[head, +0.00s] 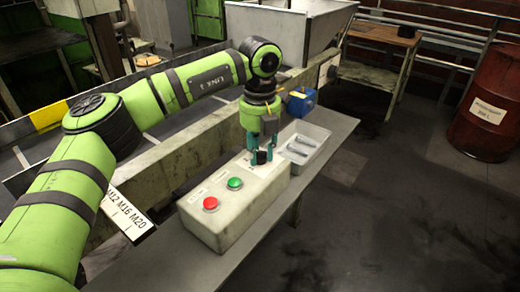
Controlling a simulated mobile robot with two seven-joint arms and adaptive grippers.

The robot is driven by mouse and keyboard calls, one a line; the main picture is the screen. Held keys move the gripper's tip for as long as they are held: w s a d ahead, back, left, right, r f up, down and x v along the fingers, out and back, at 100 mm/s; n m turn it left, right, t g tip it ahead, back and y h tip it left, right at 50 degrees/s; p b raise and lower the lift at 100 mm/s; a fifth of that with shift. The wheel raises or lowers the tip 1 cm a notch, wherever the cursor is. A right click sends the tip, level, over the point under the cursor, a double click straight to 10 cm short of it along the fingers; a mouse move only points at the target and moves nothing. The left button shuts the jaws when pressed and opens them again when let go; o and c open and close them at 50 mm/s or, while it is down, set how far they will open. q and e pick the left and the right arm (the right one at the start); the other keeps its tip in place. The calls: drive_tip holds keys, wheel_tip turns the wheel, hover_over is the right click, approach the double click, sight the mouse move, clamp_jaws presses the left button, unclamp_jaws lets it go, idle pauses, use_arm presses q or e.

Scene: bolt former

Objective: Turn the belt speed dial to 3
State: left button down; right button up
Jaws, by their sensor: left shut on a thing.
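The belt speed dial (261,156) is a small dark knob on top of the pale control box (230,226), at the box's far end. My left gripper (262,155) points down over the box with its teal fingers on either side of the dial, shut on it. The fingers partly hide the dial and its markings, so I cannot read its setting. A green button (235,183) and a red button (210,203) sit nearer on the same box. My right gripper is not in the head view.
A pale tray (311,160) with metal parts stands just behind the box. A size label plate (127,213) lies left of the box. A red barrel (490,105) stands far right on open floor.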

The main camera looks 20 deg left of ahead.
use_arm(q)
drive_tip(key=m, duration=1.1)
drive_tip(key=shift+m+p, duration=0.3)
drive_tip(key=shift+p, duration=0.05)
idle(0.5)
drive_tip(key=c, duration=0.9)
unclamp_jaws()
drive_tip(key=shift+r, duration=0.1)
wheel_tip(320, 180, up, 12)
